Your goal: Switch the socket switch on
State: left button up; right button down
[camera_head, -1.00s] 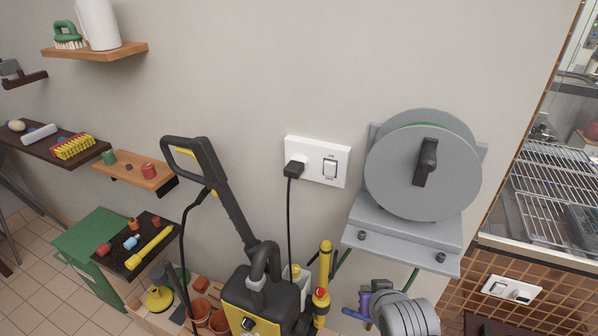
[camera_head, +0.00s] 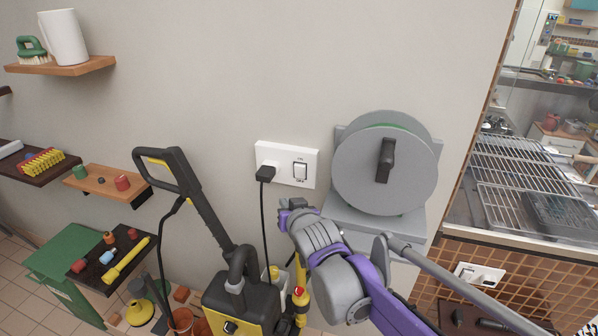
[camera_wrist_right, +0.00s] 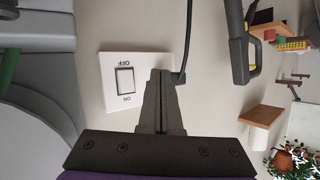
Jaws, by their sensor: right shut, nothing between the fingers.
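A white wall socket plate (camera_head: 282,159) holds a black plug (camera_head: 265,173) on its left and a white rocker switch (camera_head: 300,172) on its right. In the right wrist view the plate appears upside down, with the switch (camera_wrist_right: 125,80) between OFF and ON labels; I cannot tell which side is pressed. My right gripper (camera_head: 291,203) is just below the plate in the head view. In the right wrist view its fingers (camera_wrist_right: 161,76) are shut and empty, beside the switch and overlapping the plate's edge. Contact cannot be told. My left gripper is not in view.
A grey hose reel (camera_head: 365,170) is mounted right of the socket. A yellow and black pressure washer (camera_head: 240,305) stands below left, its cable (camera_head: 265,225) hanging from the plug. Shelves (camera_head: 90,66) are at left, a grill rack (camera_head: 510,165) at right. Wall above the socket is clear.

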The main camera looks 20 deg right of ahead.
aim_at(295, 174)
jog(key=shift+w, duration=0.1)
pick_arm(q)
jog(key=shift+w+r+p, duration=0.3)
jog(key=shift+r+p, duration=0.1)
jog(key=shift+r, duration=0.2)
pick_arm(e)
jog(key=shift+w+d+r, duration=0.2)
jog(key=shift+w+d, duration=0.6)
jog(key=shift+w, duration=0.4)
jog(key=shift+w+d+r, duration=0.2)
jog(key=shift+w+d, duration=0.65)
jog(key=shift+w, duration=0.35)
jog(key=shift+w+d+r, duration=0.2)
jog(key=shift+w+d, duration=0.6)
jog(key=shift+w, duration=0.4)
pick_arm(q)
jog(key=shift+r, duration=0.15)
pick_arm(e)
jog(key=shift+d+r, duration=0.1)
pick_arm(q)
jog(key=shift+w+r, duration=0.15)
pick_arm(e)
jog(key=shift+w+d, duration=0.15)
jog(key=shift+w, duration=0.15)
pick_arm(q)
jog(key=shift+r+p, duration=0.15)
jog(key=shift+p, duration=0.15)
pick_arm(e)
jog(key=shift+d+r, duration=0.1)
